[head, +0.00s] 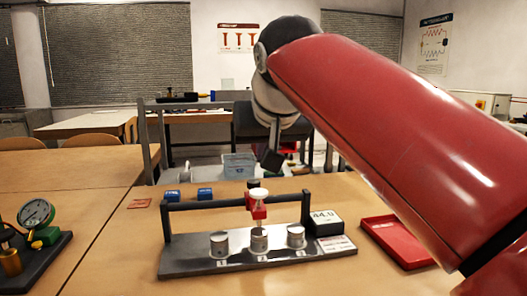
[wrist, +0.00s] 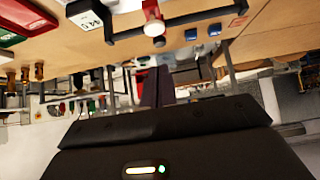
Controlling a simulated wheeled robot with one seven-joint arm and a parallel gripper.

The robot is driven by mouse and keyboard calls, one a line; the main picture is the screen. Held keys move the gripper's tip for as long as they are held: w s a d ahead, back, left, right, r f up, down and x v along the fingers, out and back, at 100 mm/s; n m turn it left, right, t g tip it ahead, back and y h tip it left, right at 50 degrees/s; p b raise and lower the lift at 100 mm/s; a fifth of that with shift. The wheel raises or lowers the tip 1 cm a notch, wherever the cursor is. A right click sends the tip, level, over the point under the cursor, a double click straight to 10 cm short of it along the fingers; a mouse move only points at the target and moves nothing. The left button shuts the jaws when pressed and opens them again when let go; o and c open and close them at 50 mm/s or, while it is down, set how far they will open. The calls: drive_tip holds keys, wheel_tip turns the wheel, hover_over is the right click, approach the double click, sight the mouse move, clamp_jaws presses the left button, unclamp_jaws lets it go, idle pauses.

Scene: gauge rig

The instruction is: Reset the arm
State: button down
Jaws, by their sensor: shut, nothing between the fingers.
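My red arm (head: 390,120) reaches in from the right of the head view and bends down at its grey wrist. My gripper (head: 271,160) is a small dark shape that hangs beyond the gauge rig (head: 185,262), above and apart from it. It is shut and empty. The rig has a dark crossbar, a red clamp with a white knob (head: 258,194), several metal cylinders on its base and a display (head: 325,222) that seems to read 44.0. In the wrist view the scene looks upside down, with the white knob (wrist: 154,28) at the top.
A red tray (head: 398,242) lies right of the rig, partly behind my arm. Two blue blocks (head: 204,194) sit behind the rig. A dial gauge (head: 36,214) on a dark base stands at the left. Bare tabletop lies between this gauge and the rig.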

idle(0.4)
drive_tip(key=s+d+f+m+g+h, duration=0.1)
drive_tip(key=s+d+f, duration=0.5)
drive_tip(key=f, duration=0.4)
drive_tip(key=s+d+f+m+g, duration=0.1)
drive_tip(key=s+d+f, duration=0.5)
drive_tip(key=f, duration=0.5)
drive_tip(key=s+d+f+m+g+h, duration=0.1)
drive_tip(key=s+d+f, duration=0.6)
drive_tip(key=f, duration=0.3)
drive_tip(key=shift+d+f+h, duration=0.2)
drive_tip(key=shift+d+h, duration=0.1)
drive_tip(key=c, duration=2.1)
unclamp_jaws()
drive_tip(key=shift+c, duration=0.2)
